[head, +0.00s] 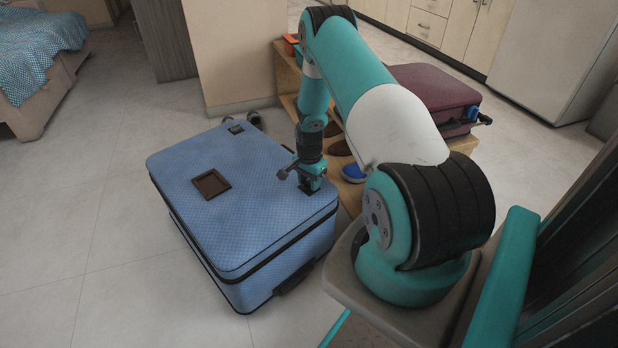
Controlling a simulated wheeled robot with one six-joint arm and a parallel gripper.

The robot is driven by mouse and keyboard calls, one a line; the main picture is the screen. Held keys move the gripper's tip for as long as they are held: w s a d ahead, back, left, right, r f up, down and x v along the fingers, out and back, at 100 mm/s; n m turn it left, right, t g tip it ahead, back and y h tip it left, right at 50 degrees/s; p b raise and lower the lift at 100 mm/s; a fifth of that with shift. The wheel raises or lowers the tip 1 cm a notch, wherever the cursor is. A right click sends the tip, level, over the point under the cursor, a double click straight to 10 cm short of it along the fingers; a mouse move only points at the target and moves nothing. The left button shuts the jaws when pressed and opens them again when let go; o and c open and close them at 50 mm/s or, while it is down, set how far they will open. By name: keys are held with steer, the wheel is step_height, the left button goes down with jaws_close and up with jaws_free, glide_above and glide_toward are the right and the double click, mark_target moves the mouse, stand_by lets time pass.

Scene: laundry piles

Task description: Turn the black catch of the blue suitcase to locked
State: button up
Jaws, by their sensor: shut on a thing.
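The blue suitcase (250,235) lies flat on the tiled floor, its patterned lid facing up. My gripper (311,186) points down at the right part of the lid, close to its edge. It is shut on the black catch, a small dark piece at the lid that is mostly hidden by the fingers. Which way the catch is turned cannot be told from this view.
A bed with a blue patterned cover (35,50) is at the far left. The floor left of the blue suitcase is clear.

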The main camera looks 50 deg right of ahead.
steer(key=shift+a+m+p, duration=0.1)
steer(key=shift+m+p, duration=0.2)
steer(key=shift+m, duration=0.5)
steer(key=shift+w, duration=0.1)
steer(key=o, duration=0.9)
steer(key=shift+r, duration=0.1)
step_height(320, 180, up, 17)
steer(key=p, duration=0.5)
steer(key=shift+r, duration=0.15)
